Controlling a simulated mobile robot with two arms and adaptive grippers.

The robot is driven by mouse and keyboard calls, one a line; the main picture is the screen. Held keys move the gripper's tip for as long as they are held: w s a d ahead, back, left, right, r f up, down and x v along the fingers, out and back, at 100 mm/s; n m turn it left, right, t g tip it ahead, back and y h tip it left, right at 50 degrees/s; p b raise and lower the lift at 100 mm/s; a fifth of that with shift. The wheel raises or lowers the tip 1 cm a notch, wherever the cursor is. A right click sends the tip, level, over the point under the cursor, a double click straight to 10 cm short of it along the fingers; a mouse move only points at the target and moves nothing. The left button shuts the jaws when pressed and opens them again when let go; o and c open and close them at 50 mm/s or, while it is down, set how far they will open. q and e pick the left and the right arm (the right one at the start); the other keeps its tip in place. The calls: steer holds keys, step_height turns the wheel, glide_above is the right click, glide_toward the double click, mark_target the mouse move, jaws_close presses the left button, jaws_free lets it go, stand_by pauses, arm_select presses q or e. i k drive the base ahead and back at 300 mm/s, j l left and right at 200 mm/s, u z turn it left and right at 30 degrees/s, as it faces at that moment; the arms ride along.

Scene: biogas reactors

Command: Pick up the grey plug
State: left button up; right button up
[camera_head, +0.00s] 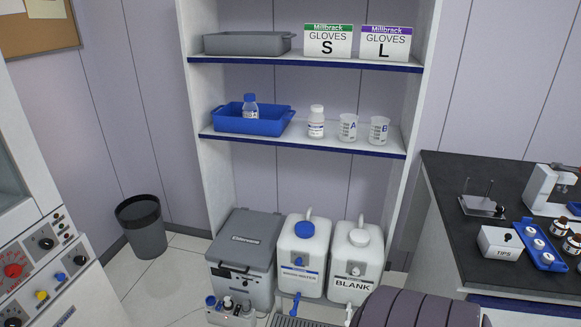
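I cannot make out a grey plug anywhere in this view. Neither of my grippers is in view. At the lower left, a white cabinet with a control panel (42,262) carries a red knob (13,270), several black knobs, and small yellow (41,295) and blue (59,277) round parts; these are too small to identify surely. On the floor at the bottom, a small grey unit (230,315) holds several small capped items, cut off by the frame's lower edge.
A shelf unit (312,143) holds a blue tray (255,124), bottle, beakers and glove boxes. Below stand a grey cooler (243,257) and two white canisters (303,254) (355,262). A bin (141,226) stands left. A dark bench (446,185) with lab items fills the right.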

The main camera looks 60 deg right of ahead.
mark_target(246, 307)
steer(key=k+z, duration=0.1)
steer(key=z, duration=1.25)
